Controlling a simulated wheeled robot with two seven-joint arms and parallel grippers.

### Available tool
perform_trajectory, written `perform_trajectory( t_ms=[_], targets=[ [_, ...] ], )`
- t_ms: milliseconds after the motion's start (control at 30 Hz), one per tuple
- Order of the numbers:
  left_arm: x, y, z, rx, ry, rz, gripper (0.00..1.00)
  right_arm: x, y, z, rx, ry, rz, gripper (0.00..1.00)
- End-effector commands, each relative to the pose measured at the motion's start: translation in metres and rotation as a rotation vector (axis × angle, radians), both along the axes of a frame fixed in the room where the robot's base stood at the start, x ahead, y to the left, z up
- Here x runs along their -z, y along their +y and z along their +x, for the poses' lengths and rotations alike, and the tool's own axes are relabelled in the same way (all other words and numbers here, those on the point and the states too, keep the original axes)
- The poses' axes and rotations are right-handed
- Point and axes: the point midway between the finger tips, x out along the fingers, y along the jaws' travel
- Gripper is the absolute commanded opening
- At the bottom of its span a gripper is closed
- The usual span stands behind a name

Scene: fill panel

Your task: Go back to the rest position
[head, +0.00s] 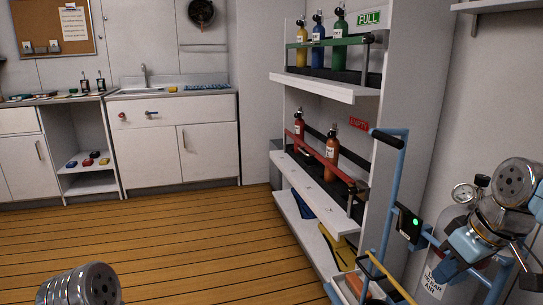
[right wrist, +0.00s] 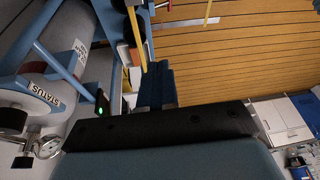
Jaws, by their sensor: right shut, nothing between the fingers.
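My right gripper (head: 440,272) is at the right of the head view, in front of the blue-framed cylinder cart (head: 393,190). Its dark blue fingers (right wrist: 157,86) are together in the middle of the right wrist view, with nothing between them. A large grey cylinder (right wrist: 65,40) on the cart shows beside the gripper in the right wrist view. Part of my left arm (head: 80,285) shows at the bottom left of the head view; its gripper is out of the picture.
A white rack (head: 325,88) holds yellow, blue and green bottles above and two orange-red bottles below. A box with a green light (head: 410,224) is on the cart. A sink counter (head: 170,100) stands at the back. The wooden floor (head: 190,245) is clear.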

Motion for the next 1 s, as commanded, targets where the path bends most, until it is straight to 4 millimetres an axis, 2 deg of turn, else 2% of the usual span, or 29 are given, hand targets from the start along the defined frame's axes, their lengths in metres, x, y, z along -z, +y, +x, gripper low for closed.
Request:
perform_trajectory(
  t_ms=[67,367,567,667,767,867,900,967,1000],
  targets=[
    [0.000,0.000,0.000,0.000,0.001,0.000,0.56,0.003,0.001,0.002,0.000,0.003,0.002,0.00],
    [-0.002,-0.001,0.000,0.001,0.000,-0.001,0.56,0.046,0.014,0.030,0.020,0.025,0.034,0.00],
    [-0.005,-0.001,-0.001,0.003,0.001,-0.002,0.56,0.096,0.031,0.053,0.045,0.052,0.068,0.00],
    [-0.006,-0.002,-0.001,0.003,0.002,-0.002,0.56,0.132,0.044,0.065,0.066,0.072,0.092,0.00],
    [-0.008,-0.002,-0.001,0.004,0.002,-0.003,0.56,0.177,0.061,0.073,0.096,0.098,0.121,0.00],
    [-0.011,-0.003,-0.001,0.006,0.003,-0.004,0.56,0.237,0.085,0.073,0.139,0.139,0.157,0.00],
    [-0.012,-0.004,-0.001,0.007,0.003,-0.005,0.56,0.266,0.098,0.068,0.162,0.160,0.173,0.00],
    [-0.015,-0.004,-0.002,0.007,0.004,-0.007,0.56,0.312,0.118,0.055,0.206,0.195,0.198,0.00],
    [-0.016,-0.005,-0.002,0.008,0.003,-0.007,0.56,0.342,0.132,0.042,0.239,0.220,0.213,0.00]
  ],
)
